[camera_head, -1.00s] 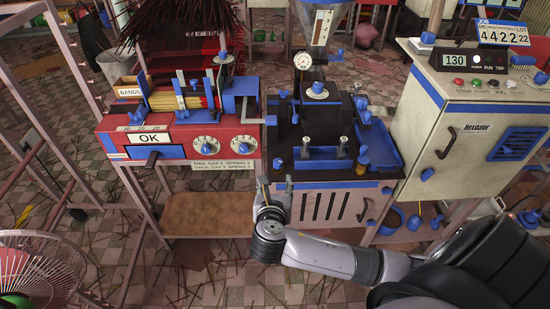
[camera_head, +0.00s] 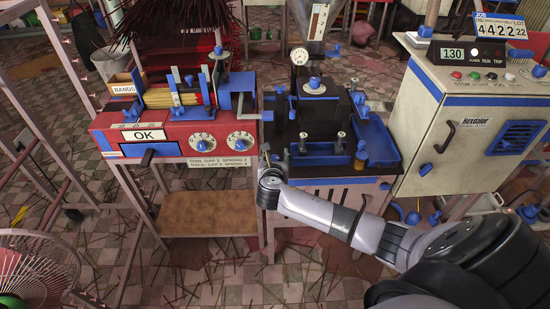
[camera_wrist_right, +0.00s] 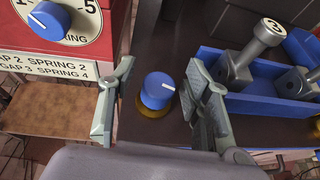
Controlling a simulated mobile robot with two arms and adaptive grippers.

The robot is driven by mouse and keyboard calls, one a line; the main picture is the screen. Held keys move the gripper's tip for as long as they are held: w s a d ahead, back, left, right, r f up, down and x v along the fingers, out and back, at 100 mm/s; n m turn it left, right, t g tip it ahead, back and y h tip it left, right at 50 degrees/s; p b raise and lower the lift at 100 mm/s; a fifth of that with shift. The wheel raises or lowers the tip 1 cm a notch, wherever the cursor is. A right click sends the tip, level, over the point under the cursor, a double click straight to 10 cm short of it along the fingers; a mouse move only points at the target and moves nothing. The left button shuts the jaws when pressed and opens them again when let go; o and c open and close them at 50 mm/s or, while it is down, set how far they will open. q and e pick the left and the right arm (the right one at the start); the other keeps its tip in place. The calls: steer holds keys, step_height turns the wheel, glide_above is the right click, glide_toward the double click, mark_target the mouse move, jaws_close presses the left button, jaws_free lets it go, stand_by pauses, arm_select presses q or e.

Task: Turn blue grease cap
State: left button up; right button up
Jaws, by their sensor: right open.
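A blue grease cap (camera_wrist_right: 158,89) with a white mark on top sits on a brass-coloured base at the corner of the dark machine top, in the right wrist view. My right gripper (camera_wrist_right: 160,98) is open, with one finger on each side of the cap. A gap shows on the cap's left side; the right finger is very close, and I cannot tell if it touches. In the head view my right gripper (camera_head: 268,164) is at the machine's front left corner, and this cap is hidden there. My left gripper is not in view.
The red machine (camera_head: 180,138) with dials stands close on the left. A blue tray (camera_wrist_right: 265,85) with metal clamps lies right of the cap. Another blue cap (camera_head: 361,151) on a brass base is at the machine's front right. A control cabinet (camera_head: 465,125) stands further right.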

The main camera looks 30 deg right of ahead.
steer(key=shift+c, duration=0.4)
jaws_close()
